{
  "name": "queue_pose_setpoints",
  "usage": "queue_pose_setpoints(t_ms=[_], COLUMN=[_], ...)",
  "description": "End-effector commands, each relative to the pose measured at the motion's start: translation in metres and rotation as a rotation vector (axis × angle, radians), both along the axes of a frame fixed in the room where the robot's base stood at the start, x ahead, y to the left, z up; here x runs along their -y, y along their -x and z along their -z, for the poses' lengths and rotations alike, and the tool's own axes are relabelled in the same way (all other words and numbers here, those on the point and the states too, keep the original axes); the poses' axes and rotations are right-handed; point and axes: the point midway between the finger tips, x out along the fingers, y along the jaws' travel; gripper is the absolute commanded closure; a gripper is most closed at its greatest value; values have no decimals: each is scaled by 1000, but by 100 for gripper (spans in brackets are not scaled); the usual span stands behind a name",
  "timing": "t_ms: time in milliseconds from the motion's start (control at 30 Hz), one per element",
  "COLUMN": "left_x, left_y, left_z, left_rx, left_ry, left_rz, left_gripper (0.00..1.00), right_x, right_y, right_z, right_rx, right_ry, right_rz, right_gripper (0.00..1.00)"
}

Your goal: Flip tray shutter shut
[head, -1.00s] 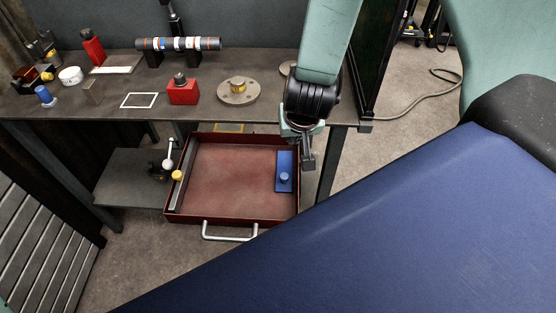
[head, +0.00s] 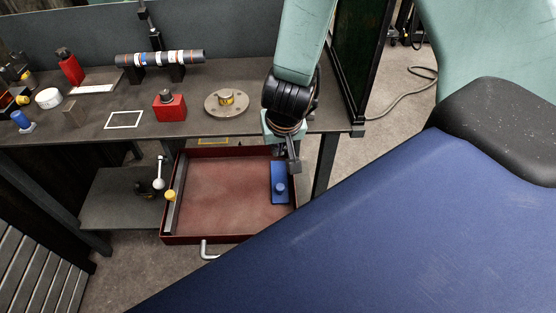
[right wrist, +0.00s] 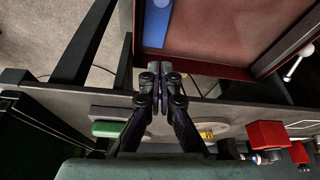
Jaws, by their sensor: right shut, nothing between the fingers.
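A dark red tray (head: 215,222) sticks out below the bench, open at the top, with a bare red floor. A blue plate (head: 278,170) with a round blue knob lies at its right side. A grey strip (head: 172,212) with a yellow knob runs along its left side. I cannot tell which of these is the shutter. My right gripper (head: 294,164) is shut and empty, beside the tray's right back corner, close to the blue plate. In the right wrist view its closed fingertips (right wrist: 160,68) show next to the tray wall (right wrist: 206,70) and blue plate (right wrist: 157,24).
The bench (head: 180,128) above carries a red block (head: 171,108), a round flange (head: 213,106) and a shaft (head: 165,58) on supports. A lever with a white knob (head: 159,184) stands left of the tray. My blue body hides part of the tray's handle (head: 208,252).

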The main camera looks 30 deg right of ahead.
Motion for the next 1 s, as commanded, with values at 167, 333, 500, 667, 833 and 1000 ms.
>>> queue_pose_setpoints(t_ms=[167, 333, 500, 667, 833, 1000], left_x=[0, 0, 0, 0, 0, 0], left_y=[0, 0, 0, 0, 0, 0], left_z=[14, 29, 42, 55, 65, 69], left_rx=[0, 0, 0, 0, 0, 0], left_ry=[0, 0, 0, 0, 0, 0], left_rz=[0, 0, 0, 0, 0, 0], left_gripper=[53, 53, 53, 53, 53, 53], right_x=[3, 6, 10, 6, -1, -4], right_y=[-8, -19, -30, -20, -5, 2], right_z=[27, 58, 88, 98, 99, 99], right_rx=[-2, -2, -2, -2, -2, 1], right_ry=[0, -1, 0, 0, 1, 1], right_rz=[0, 2, 0, -1, -2, 1], right_gripper=[100, 100, 100, 100, 100, 100])
